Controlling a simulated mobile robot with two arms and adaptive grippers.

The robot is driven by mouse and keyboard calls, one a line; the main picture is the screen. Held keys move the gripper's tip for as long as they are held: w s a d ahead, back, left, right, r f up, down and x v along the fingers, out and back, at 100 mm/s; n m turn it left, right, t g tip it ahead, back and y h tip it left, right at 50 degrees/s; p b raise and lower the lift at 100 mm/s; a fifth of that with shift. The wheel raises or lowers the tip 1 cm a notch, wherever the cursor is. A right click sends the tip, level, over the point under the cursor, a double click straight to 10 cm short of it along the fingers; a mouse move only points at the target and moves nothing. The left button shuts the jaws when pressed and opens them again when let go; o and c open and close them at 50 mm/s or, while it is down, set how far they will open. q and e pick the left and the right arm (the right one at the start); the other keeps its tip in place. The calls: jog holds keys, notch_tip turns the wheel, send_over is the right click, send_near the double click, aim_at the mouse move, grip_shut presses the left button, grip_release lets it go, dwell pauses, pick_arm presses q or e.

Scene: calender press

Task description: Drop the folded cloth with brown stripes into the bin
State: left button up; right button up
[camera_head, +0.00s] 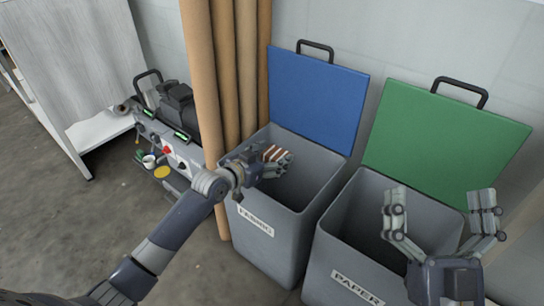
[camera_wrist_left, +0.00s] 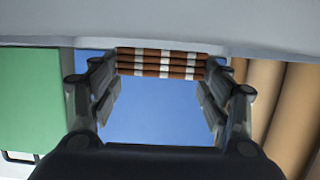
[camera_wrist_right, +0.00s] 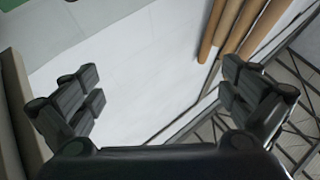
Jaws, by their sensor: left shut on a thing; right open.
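The folded cloth (camera_head: 276,153) has brown and white stripes. My left gripper (camera_head: 278,163) is shut on it and holds it over the open mouth of the grey bin with the blue lid (camera_head: 262,228). The left wrist view shows the cloth (camera_wrist_left: 160,64) between the fingertips, with the blue lid behind. The label on this bin is too small to read surely. My right gripper (camera_head: 442,215) is open and empty, in front of the second grey bin.
The second grey bin, labelled PAPER (camera_head: 340,240), stands to the right with its green lid (camera_head: 440,140) raised. Tall brown rolls (camera_head: 203,80) stand close to the left of the blue-lidded bin. A cart with tools (camera_head: 172,150) and a pale cabinet (camera_head: 75,60) are further left.

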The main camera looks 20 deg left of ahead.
pick_arm(q)
jog(key=shift+f, duration=0.15)
pick_arm(e)
jog(key=shift+s+r+t, duration=0.6)
jog(key=shift+r, duration=0.25)
pick_arm(q)
jog(key=o, duration=1.1)
pick_arm(e)
jog(key=shift+d, duration=0.1)
pick_arm(q)
jog(key=v, duration=1.2)
